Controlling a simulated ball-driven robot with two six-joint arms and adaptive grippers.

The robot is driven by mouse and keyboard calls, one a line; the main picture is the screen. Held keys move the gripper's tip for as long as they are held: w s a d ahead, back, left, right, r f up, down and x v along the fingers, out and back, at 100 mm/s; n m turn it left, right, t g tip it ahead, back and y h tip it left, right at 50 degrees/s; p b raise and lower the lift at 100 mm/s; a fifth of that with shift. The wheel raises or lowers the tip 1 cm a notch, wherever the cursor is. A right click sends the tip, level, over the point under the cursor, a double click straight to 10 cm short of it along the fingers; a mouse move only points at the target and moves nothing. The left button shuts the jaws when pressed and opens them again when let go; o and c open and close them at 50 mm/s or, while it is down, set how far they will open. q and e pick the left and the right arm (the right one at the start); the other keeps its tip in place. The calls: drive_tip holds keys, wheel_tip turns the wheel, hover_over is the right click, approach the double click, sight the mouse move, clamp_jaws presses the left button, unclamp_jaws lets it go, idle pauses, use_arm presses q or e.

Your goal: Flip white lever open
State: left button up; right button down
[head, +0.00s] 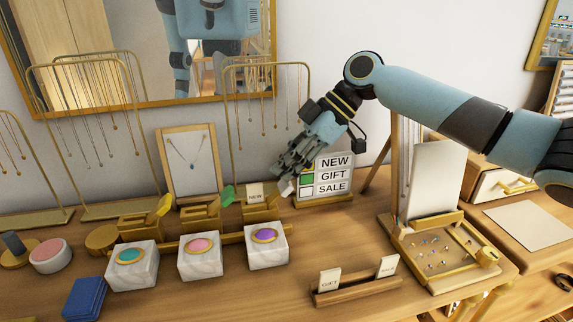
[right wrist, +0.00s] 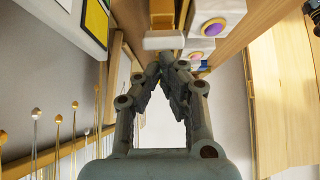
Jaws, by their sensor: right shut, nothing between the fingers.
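The lever also shows in the right wrist view (right wrist: 163,40), just beyond the fingertips. My right gripper (head: 285,172) is shut and empty, reaching down from the right with its tips right above the lever. I cannot tell whether they touch it. In the right wrist view the gripper's (right wrist: 167,60) fingertips are together. My left gripper is not in view.
Similar gold boxes with a green lever (head: 228,194) and a yellow lever (head: 164,205) stand to the left. A NEW/GIFT/SALE sign (head: 327,177) is close behind the gripper. A purple-topped white block (head: 266,254) stands in front. Necklace stands line the back.

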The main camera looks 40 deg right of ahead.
drive_tip(key=shift+w+a+f, duration=0.1)
drive_tip(key=shift+w+a, duration=0.1)
drive_tip(key=shift+a, duration=0.1)
drive_tip(key=shift+w+a+f+b, duration=0.15)
drive_tip(key=shift+w+a+b, duration=0.15)
drive_tip(key=shift+a+b, duration=0.15)
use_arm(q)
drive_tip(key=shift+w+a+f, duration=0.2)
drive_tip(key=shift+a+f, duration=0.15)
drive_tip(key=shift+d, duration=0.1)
